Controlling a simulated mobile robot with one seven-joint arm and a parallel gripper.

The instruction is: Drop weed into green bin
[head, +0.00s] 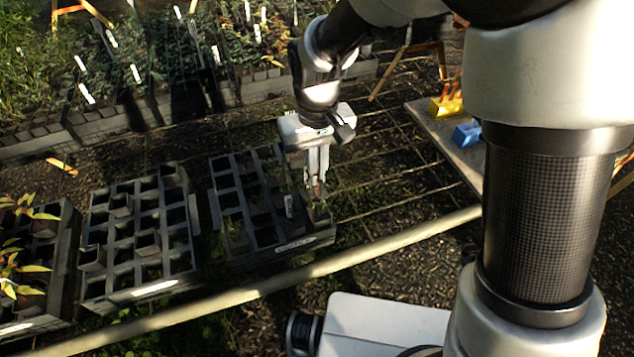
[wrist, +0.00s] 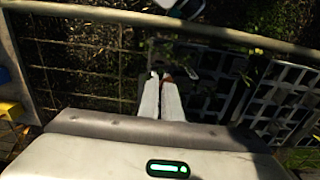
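My gripper (head: 317,186) points down at the right edge of a dark cell tray (head: 290,246). Its two pale fingers also show in the wrist view (wrist: 160,80), close together with only a narrow gap. A small leafy plant, seemingly the weed (wrist: 168,48), shows at the fingertips, with a reddish-brown bit between them. It appears pinched there, but shadow blurs the contact. Whether it is clear of the tray cannot be told. No green bin shows in either view; my arm covers part of the right side.
A yellow bin (head: 446,107) and a blue bin (head: 468,134) stand on a board (head: 430,122) at the right. More trays (head: 140,293) lie to the left. A pale rail (head: 400,240) runs across the front. Planted beds line the back.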

